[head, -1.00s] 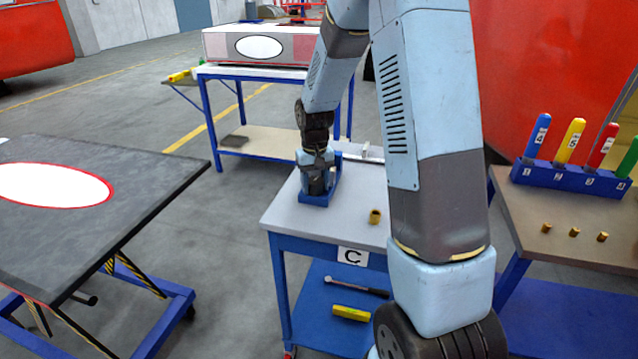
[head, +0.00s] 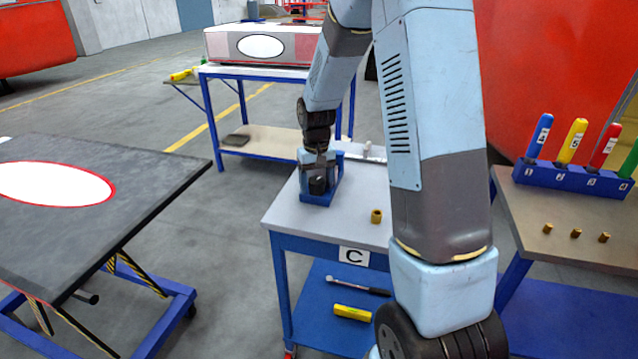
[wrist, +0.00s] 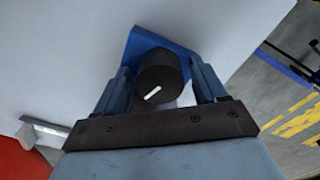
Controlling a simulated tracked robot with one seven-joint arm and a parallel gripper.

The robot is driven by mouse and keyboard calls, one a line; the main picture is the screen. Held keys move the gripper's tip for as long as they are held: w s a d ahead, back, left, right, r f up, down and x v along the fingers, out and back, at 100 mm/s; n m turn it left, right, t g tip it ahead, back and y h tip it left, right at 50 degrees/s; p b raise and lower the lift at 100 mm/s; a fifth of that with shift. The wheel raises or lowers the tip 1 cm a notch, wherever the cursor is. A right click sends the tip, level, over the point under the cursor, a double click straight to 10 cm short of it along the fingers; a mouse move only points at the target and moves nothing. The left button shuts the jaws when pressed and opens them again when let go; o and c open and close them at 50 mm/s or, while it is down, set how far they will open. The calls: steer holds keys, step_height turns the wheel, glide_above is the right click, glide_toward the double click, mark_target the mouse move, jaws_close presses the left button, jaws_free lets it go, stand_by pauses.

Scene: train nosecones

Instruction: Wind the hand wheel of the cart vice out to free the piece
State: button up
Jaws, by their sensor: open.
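The blue cart vice (head: 334,190) stands at the back left of the grey cart top (head: 352,212). Its hand wheel is a dark round knob with a white mark, clear in the wrist view (wrist: 158,76). My gripper (wrist: 161,84) is open, with one finger on each side of the knob. Whether the fingers touch the knob I cannot tell. In the head view my gripper (head: 318,178) is over the vice and hides much of it. Any piece between the vice jaws is hidden.
A small brass piece (head: 376,216) stands on the cart top. A hammer-like tool (head: 358,286) and a yellow block (head: 352,312) lie on the lower shelf. A dark lift table (head: 90,215) is at left. A bench with numbered coloured handles (head: 570,190) is at right.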

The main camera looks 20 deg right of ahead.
mark_target(316, 180)
step_height(316, 180, up, 8)
steer(key=shift+f, duration=0.2)
stand_by(0.5)
